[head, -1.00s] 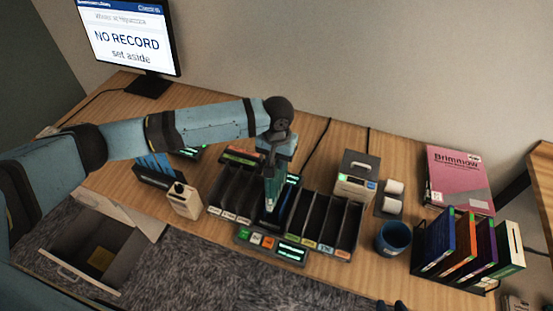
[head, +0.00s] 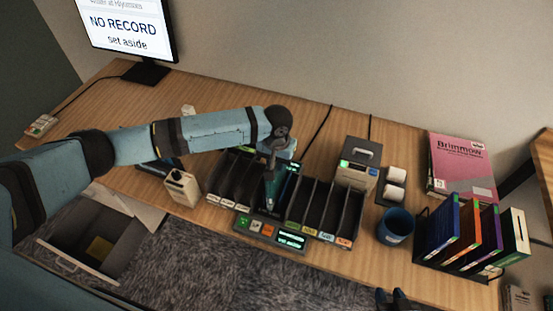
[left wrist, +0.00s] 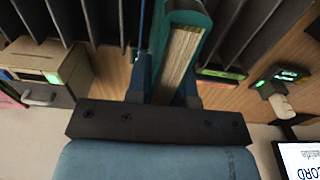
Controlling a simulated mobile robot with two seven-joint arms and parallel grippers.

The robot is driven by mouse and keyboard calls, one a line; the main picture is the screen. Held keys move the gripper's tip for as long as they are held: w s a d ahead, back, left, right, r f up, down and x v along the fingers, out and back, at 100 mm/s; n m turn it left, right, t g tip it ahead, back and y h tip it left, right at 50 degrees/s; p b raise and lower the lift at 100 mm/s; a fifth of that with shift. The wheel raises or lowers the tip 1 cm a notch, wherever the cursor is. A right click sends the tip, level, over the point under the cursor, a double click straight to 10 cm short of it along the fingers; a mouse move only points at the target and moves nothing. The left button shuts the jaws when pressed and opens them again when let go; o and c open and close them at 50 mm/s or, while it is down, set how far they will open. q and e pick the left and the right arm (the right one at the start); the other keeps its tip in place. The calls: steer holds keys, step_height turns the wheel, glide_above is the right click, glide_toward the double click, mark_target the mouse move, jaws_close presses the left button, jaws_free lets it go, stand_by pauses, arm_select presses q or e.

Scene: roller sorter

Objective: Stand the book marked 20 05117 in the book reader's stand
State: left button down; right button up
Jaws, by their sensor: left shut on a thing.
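My left gripper (head: 270,172) is over the middle of the sorter, pointing down. It is shut on a teal book, whose cream page edges (left wrist: 178,52) show between the fingers in the left wrist view. In the head view the book (head: 268,193) is mostly hidden by the hand and stands roughly upright at the book reader (head: 290,182). I cannot tell whether it rests in the stand. Its number is not readable. The reader's panel (head: 270,232) has coloured buttons and a lit green display.
Dark slotted racks (head: 325,210) flank the reader. A monitor (head: 125,28) reads "NO RECORD".

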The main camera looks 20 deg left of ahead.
arm_select(q)
steer(key=shift+f, duration=0.55)
steer(key=c, duration=0.9)
jaws_free()
step_height(320, 180, up, 14)
steer(key=shift+f+b, duration=0.1)
steer(key=shift+b, duration=0.45)
